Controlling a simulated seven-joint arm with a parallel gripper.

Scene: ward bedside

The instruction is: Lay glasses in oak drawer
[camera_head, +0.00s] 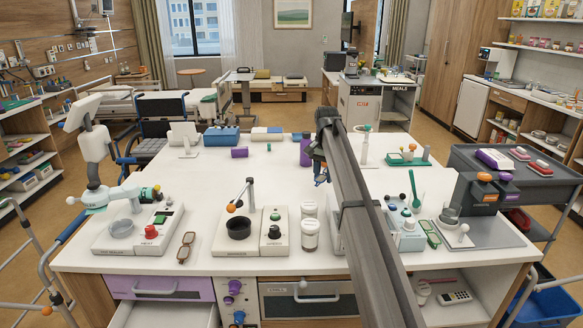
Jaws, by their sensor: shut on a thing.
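Brown-framed glasses (186,247) lie on the white worktop (200,195) at the front left, between two beige devices. My gripper (320,181) is well to the right and farther back, above the middle of the worktop, apart from the glasses. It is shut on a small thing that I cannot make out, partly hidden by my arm. Below the worktop's front left edge, a drawer with a purple front (160,288) looks closed. A pale open drawer (163,315) shows beneath it, cut off by the picture's bottom. I cannot tell which drawer is the oak one.
A beige device with a black bowl (239,228) stands right of the glasses, and one with a grey dish (121,229) left. A white-lidded jar (310,233) stands near the front. A purple container (305,152) stands behind my gripper. The worktop's left middle is largely clear.

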